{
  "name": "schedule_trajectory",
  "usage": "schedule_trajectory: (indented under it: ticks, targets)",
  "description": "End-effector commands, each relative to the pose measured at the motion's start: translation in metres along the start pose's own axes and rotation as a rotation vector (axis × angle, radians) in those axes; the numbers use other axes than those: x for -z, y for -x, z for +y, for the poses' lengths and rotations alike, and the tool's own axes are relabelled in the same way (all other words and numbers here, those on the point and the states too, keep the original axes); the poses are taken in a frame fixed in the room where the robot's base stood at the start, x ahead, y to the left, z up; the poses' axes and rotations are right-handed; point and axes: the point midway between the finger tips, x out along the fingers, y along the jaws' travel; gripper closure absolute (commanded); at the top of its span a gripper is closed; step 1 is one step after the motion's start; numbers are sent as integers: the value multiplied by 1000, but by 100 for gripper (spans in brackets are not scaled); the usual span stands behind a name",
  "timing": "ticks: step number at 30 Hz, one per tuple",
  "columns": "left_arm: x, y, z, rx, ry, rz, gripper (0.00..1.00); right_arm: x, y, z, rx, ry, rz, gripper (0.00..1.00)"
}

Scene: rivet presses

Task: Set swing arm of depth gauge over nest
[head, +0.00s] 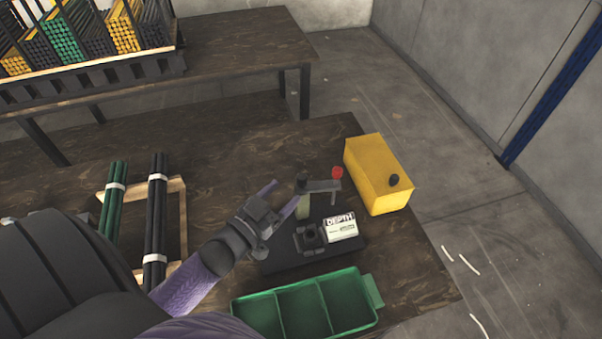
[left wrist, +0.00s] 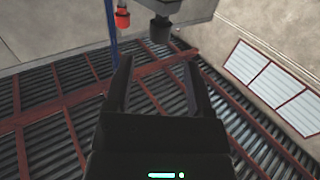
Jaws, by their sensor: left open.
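The depth gauge has a black base (head: 285,262) on the table, with a dark square nest (head: 309,238) and a white DEPTH label (head: 342,228). Its post (head: 303,209) stands behind the nest. The grey swing arm (head: 322,186) reaches right from the post, off to the side of the nest, with a red knob (head: 337,172) at its end. My left gripper (head: 280,197) is open and empty, just left of the post. In the left wrist view the grey arm (left wrist: 185,8), a red tip (left wrist: 122,18) and a dark cylinder (left wrist: 160,29) show beyond the open fingers. My right gripper is out of view.
A yellow box (head: 375,172) with a black knob stands close right of the swing arm. A green compartment tray (head: 370,290) lies in front of the base. Green rods (head: 113,200) and black rods (head: 155,220) rest on a wooden rack at left.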

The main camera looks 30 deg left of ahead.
Motion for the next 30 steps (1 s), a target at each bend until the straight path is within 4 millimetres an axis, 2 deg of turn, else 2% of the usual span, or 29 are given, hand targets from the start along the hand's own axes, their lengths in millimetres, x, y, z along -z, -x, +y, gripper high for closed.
schedule_trajectory:
  ticks: [3,9,19,20,29,30]
  targets:
    - [-1,-30,0,0,0,2,31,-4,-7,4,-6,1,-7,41]
    - [-1,-59,0,1,1,0,31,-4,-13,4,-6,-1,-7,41]
    - [0,-66,0,1,0,-2,31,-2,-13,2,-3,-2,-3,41]
    - [0,-66,0,1,0,-2,35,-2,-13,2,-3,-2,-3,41]
    - [0,-65,0,1,0,-2,98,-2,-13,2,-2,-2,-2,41]
    - [0,-65,0,1,1,-2,100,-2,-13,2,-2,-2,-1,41]
